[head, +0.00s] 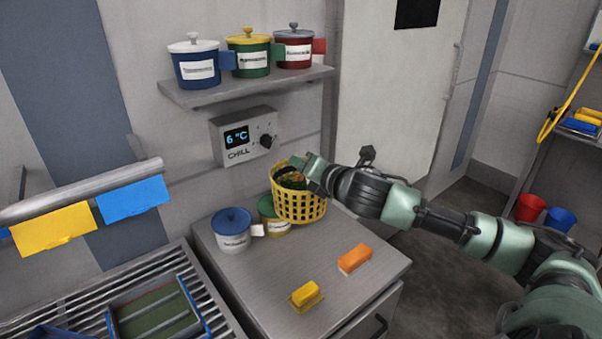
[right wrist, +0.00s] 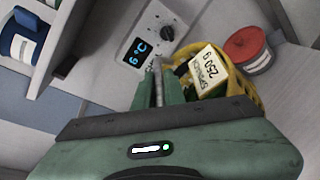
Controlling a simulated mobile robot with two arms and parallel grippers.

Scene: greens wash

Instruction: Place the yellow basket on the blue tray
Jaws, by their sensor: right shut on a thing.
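The yellow basket (head: 300,207) is at the back right of the grey cabinet top, in front of part of a green-lidded pot. I cannot tell whether its base touches the top. My right gripper (head: 298,168) is shut on the basket's upper part. In the right wrist view the basket (right wrist: 244,88) shows beside the jaws, with a packet labelled spinach, 250 g (right wrist: 208,70) in it. A blue-rimmed tray (head: 197,303) with a dark green inside lies on the slatted rack at the lower left. My left gripper is not in view.
A blue-lidded pot (head: 232,230) and the green-lidded pot (head: 276,225) stand left of the basket. Yellow (head: 306,296) and orange (head: 355,259) blocks lie nearer the front. A wall shelf (head: 245,86) holds lidded pots above the chill panel (head: 246,135). A rail (head: 80,190) crosses the left.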

